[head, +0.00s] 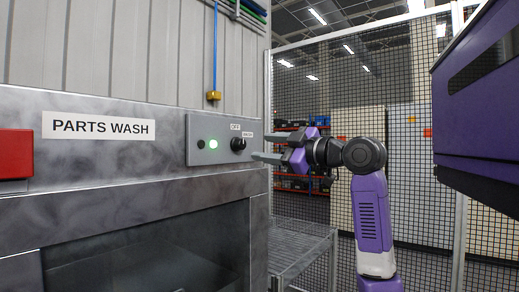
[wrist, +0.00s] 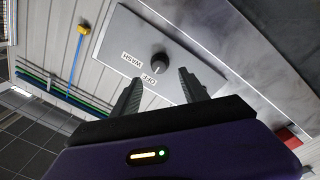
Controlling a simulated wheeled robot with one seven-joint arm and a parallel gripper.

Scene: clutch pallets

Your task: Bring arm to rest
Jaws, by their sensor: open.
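My gripper (head: 262,166) is at the middle of the head view, at the end of my purple and black arm. It points left toward the control panel (head: 205,128) of the parts washer. In the wrist view my gripper (wrist: 162,88) is open, with its two dark fingers apart and nothing between them.
The parts washer (head: 130,190) fills the left, with a red block (head: 15,153) on its front. A mesh fence (head: 300,95) stands behind my arm. A metal table (head: 295,250) is below the gripper. A blue line ends in a brass fitting (head: 213,96) above the panel.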

